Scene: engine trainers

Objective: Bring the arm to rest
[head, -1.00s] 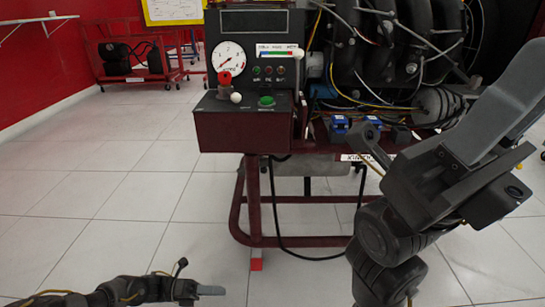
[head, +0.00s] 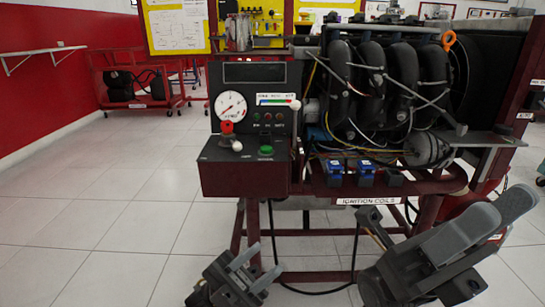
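The engine trainer stands ahead with its dark control box (head: 243,170) and red frame (head: 252,228). The box carries a round gauge (head: 231,106), a red knob (head: 227,127) and a green button (head: 265,150). My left gripper (head: 258,266) is low in front of the trainer, its two fingers apart and nothing between them. My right gripper (head: 507,208) is at the lower right, in front of the trainer's right side. Its two grey fingers point up and right, look apart, and hold nothing visible. Both grippers appear clear of the trainer, though the right one hides part of its frame.
Blue ignition coils (head: 336,172) sit on the trainer's front ledge, above a white label (head: 367,201). A red cart (head: 137,78) stands far left by the red wall (head: 50,90). The tiled floor (head: 95,195) at left is clear.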

